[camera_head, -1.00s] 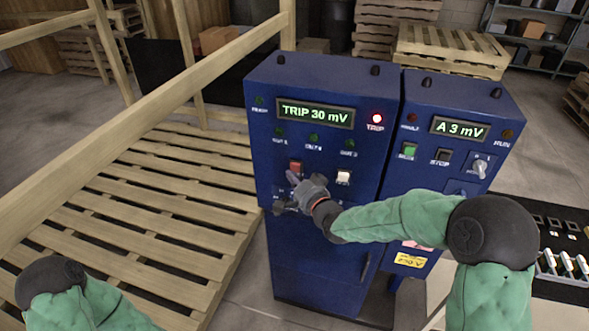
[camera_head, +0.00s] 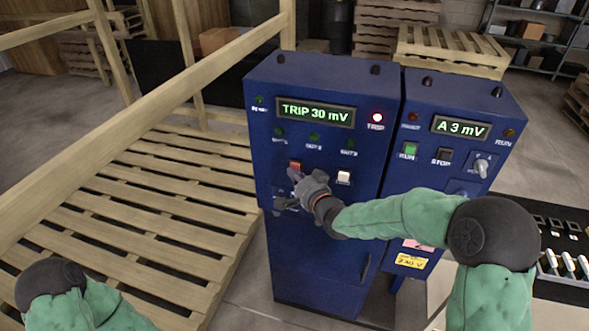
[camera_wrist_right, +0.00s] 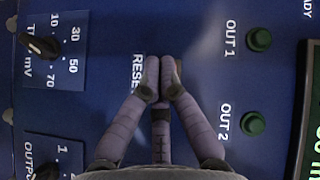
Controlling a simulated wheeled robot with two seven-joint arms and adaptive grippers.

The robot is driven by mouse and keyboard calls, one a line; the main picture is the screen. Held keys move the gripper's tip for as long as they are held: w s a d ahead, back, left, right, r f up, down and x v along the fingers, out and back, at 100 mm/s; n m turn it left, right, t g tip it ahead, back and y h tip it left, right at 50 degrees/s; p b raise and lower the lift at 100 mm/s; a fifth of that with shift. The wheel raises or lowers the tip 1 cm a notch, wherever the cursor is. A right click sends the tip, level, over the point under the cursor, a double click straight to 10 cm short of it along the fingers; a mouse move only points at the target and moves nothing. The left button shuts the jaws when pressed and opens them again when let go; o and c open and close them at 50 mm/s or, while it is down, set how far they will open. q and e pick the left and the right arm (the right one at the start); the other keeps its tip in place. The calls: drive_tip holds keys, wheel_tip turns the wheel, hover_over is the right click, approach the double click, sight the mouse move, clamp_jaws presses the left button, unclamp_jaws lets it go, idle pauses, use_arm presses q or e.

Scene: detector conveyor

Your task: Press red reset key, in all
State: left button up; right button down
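The red reset key (camera_head: 295,164) is on the front of the left blue cabinet (camera_head: 315,235); its upper part shows above my right gripper (camera_head: 293,175). In the right wrist view, the fingers of my right gripper (camera_wrist_right: 162,68) are shut together over the panel beside the RESET label. The display (camera_head: 316,113) reads TRIP 30 mV, and the red TRIP lamp (camera_head: 377,117) is lit. My left gripper is out of view.
A white key (camera_head: 343,177) sits right of the red one. The right blue cabinet (camera_head: 457,107) has a green RUN key (camera_head: 410,149), a dark STOP key (camera_head: 444,155) and a display (camera_head: 459,128) reading A 3 mV. A wooden pallet (camera_head: 150,200) lies to the left.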

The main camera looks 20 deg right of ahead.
drive_tip(key=shift+w+d, duration=0.2)
drive_tip(key=shift+w, duration=0.1)
idle(0.4)
drive_tip(key=shift+s+a, duration=0.1)
drive_tip(key=shift+s, duration=0.05)
idle(0.3)
drive_tip(key=shift+s+a+b, duration=0.4)
drive_tip(key=shift+s+b, duration=0.05)
drive_tip(key=shift+s, duration=0.15)
drive_tip(key=s+a, duration=0.2)
drive_tip(key=s+b, duration=0.1)
drive_tip(key=s, duration=0.1)
drive_tip(key=shift+s+a, duration=0.1)
drive_tip(key=shift+a, duration=0.3)
idle(0.7)
